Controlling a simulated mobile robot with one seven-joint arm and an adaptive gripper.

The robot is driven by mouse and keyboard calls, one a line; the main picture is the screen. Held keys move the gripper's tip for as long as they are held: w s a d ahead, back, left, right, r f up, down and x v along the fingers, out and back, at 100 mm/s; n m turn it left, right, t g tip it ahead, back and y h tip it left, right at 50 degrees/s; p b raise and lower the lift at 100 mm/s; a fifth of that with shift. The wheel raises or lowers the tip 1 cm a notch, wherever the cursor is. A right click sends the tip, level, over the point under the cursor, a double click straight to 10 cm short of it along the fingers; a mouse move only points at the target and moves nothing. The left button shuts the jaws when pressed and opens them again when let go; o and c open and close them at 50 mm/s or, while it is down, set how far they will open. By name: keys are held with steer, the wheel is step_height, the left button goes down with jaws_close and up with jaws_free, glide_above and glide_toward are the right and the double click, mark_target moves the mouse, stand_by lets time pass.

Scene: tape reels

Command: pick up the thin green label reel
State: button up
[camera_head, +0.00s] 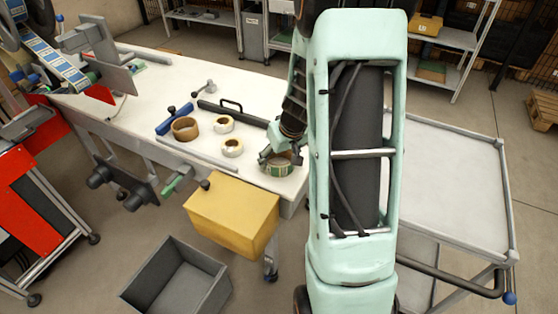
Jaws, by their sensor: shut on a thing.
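The green label reel (277,169) lies at the right end of the white table, near its front edge. It looks like a low ring with a green and pale outer band. My gripper (279,158) reaches down to it from above and is shut on it. The arm comes from the upper right and covers the table beyond the reel. Whether the reel touches the table or is slightly raised cannot be told.
On the white table (215,85) stand a brown tape reel (185,128), two pale reels (223,124) (232,147), a blue-handled tool (175,118) and a black bar with a handle (232,112). A yellow box (232,215) hangs in front; a grey bin (180,285) is on the floor. A trolley (455,180) stands right.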

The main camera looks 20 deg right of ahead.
steer(key=shift+c, duration=1)
steer(key=shift+r, duration=0.1)
